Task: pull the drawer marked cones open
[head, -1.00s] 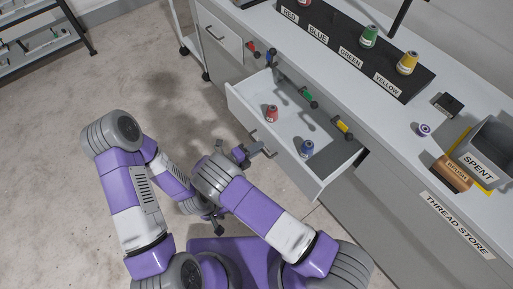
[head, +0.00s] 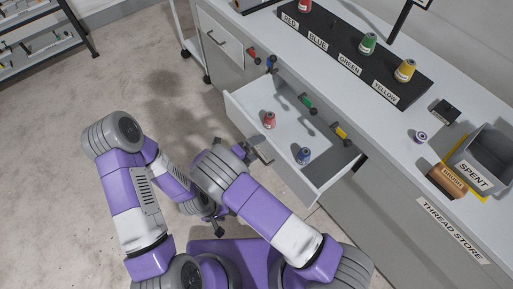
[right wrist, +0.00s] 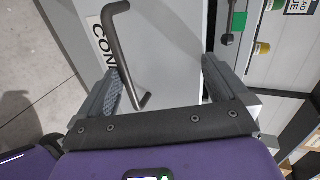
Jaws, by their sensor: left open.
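The drawer marked cones (head: 287,175) stands pulled out from the cabinet in the head view. It holds a red cone (head: 269,120) and a blue cone (head: 304,155). Part of its label (right wrist: 101,41), reading "CON", shows in the right wrist view. Its dark bar handle (right wrist: 125,55) reaches down between the fingers there. My right gripper (right wrist: 162,75) is open around the lower end of the handle, not visibly clamped on it. In the head view it is mostly hidden behind my arm, by the drawer front. My left gripper (head: 214,225) is open, low and away from the drawer.
A closed drawer (head: 220,40) is farther left.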

